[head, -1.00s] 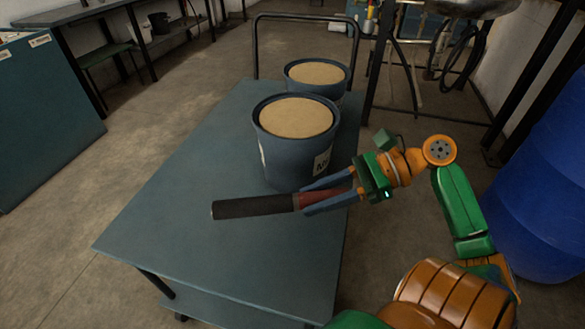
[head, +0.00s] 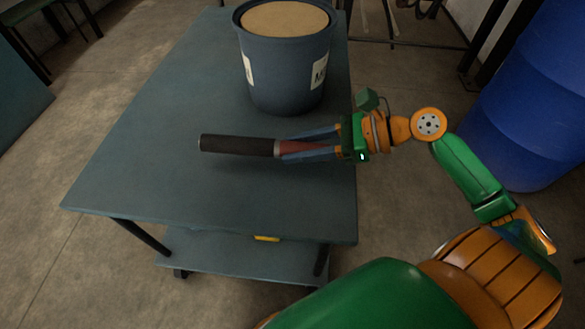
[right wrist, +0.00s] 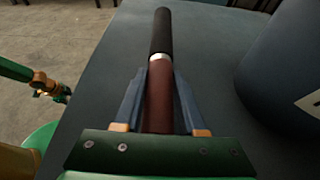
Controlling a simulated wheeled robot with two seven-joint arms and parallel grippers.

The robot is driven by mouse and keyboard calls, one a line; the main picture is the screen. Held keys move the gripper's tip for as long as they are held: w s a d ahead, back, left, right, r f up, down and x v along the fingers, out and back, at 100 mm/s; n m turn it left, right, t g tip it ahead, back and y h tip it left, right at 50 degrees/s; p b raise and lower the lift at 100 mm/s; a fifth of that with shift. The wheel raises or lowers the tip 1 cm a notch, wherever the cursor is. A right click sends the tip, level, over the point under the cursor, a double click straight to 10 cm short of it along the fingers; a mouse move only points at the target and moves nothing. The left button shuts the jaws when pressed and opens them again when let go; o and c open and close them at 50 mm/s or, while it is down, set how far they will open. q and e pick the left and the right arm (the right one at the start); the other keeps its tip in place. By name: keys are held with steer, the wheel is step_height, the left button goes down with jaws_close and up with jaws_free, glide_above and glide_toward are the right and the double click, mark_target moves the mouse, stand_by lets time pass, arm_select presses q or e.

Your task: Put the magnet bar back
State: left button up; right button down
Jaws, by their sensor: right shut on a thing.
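The magnet bar (head: 237,145) has a black length, a silver ring and a dark red end. My right gripper (head: 281,150) is shut on the red end, with the bar pointing left over the cart top. In the right wrist view the bar (right wrist: 161,40) runs straight ahead between the two blue fingers (right wrist: 158,75). A faint shadow lies under it; I cannot tell how high it is above the top. My left gripper (right wrist: 62,94) appears small at the left of the right wrist view; its jaws are too small to read.
The blue-grey cart top (head: 130,170) is bare around the bar. A blue bucket (head: 285,75) of tan material stands behind it, close to my right gripper. A yellow item (head: 266,238) shows on the lower shelf (head: 215,255). A blue drum (head: 530,100) stands at right.

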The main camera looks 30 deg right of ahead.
mark_target(293, 169)
steer(key=f, duration=0.1)
steer(key=f+b, duration=0.1)
steer(key=a+f+b, duration=0.1)
steer(key=f, duration=0.1)
steer(key=shift+w+f, duration=0.1)
steer(key=shift+w, duration=0.15)
steer(key=shift+f, duration=0.1)
arm_select(q)
steer(key=shift+w+d+f, duration=0.2)
steer(key=shift+w+d, duration=0.35)
steer(key=shift+d, duration=0.05)
steer(key=shift+w+d+f, duration=0.15)
steer(key=shift+w+d, duration=0.4)
steer(key=shift+d, duration=0.05)
arm_select(e)
steer(key=shift+c, duration=2.4)
jaws_free()
